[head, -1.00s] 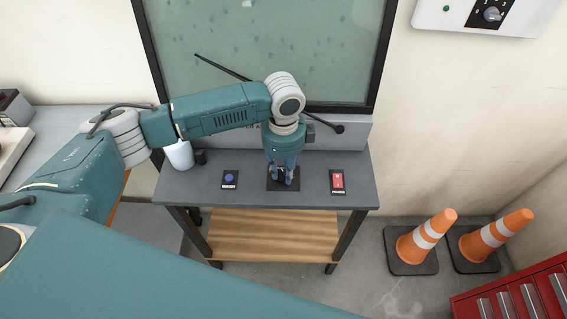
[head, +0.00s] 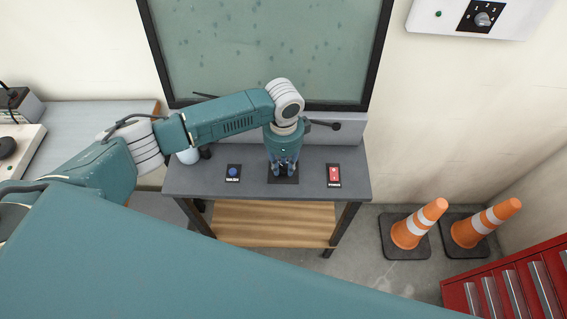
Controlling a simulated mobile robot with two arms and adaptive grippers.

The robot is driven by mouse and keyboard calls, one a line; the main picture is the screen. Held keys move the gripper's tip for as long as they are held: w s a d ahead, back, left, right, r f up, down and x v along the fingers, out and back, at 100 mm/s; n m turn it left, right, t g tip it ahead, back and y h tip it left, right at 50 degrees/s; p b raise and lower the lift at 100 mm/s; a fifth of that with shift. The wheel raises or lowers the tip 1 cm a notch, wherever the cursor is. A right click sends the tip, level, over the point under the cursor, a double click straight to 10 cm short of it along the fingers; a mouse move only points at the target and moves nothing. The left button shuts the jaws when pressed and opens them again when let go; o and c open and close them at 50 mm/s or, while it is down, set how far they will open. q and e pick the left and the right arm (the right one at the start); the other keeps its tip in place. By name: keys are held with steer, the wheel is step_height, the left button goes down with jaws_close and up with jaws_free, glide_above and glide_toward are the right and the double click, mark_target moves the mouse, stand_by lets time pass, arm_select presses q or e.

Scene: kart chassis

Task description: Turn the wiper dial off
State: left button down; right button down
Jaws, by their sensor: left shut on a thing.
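My left gripper (head: 284,166) points down over the middle of the grey bench, its fingers shut at a small black plate (head: 291,180). The fingers hide most of what they hold there; it appears to be the wiper dial, and its setting cannot be read. The wiper arm (head: 322,124) is a thin black rod low across the wet glass panel (head: 270,50), partly hidden behind my arm. My right gripper is not in view.
A blue button (head: 233,171) sits left of the gripper and a red switch (head: 334,174) right of it on the bench (head: 205,182). A wall box with a numbered dial (head: 482,19) hangs upper right. Traffic cones (head: 418,224) and a red drawer cabinet (head: 515,285) stand right.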

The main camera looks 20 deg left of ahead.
mark_target(283, 166)
arm_select(q)
steer(key=shift+w, duration=0.1)
steer(key=c, duration=1.5)
jaws_free()
steer(key=shift+o, duration=0.2)
steer(key=shift+r, duration=0.1)
step_height(283, 166, up, 12)
